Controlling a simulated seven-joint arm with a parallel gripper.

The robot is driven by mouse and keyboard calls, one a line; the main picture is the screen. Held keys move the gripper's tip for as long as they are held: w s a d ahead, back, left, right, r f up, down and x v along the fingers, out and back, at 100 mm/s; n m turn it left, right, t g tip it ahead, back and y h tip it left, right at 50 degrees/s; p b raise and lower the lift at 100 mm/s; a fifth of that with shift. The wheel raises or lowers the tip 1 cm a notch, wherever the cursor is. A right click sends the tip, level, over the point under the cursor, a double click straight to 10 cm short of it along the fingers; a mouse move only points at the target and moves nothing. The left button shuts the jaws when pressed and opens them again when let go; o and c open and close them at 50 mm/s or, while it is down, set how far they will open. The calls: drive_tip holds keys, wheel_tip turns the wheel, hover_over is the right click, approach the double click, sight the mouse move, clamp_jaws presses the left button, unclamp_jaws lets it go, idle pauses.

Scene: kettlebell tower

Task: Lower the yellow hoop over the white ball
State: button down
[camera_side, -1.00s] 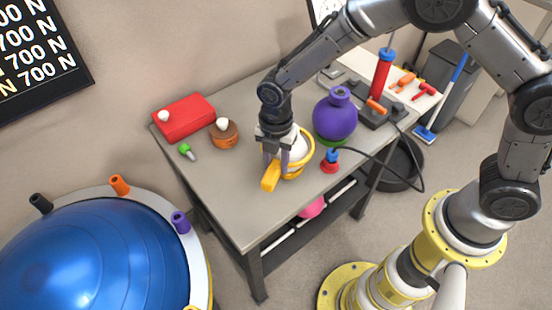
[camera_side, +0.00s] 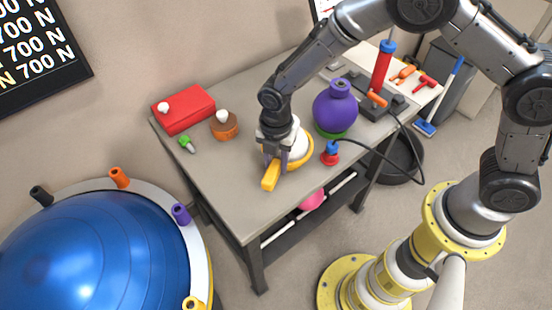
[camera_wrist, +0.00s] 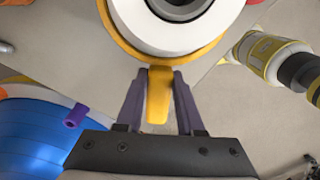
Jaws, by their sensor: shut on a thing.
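The white ball (camera_side: 299,148) stands on the grey table, partly hidden behind my gripper. In the wrist view it shows as a broad white round (camera_wrist: 180,38) with a grey round top. The yellow hoop (camera_side: 308,158) is around the ball, low at its base, close to the table top; I cannot tell whether it touches the table. In the wrist view the hoop (camera_wrist: 122,44) rings the white round. My gripper (camera_side: 273,160) is shut on the hoop's yellow handle, which sticks out toward the front left. The wrist view shows both fingers (camera_wrist: 159,85) on the handle's sides.
A purple kettlebell (camera_side: 336,108) stands behind the ball, and a small red and blue piece (camera_side: 331,154) stands just right of the hoop. A brown round block (camera_side: 224,127) and red box (camera_side: 184,110) are at left. The table's front left is clear.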

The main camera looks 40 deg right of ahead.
drive_tip(key=shift+f, duration=2.4)
drive_tip(key=shift+f, duration=0.1)
idle(0.3)
wheel_tip(320, 180, up, 19)
idle(2.5)
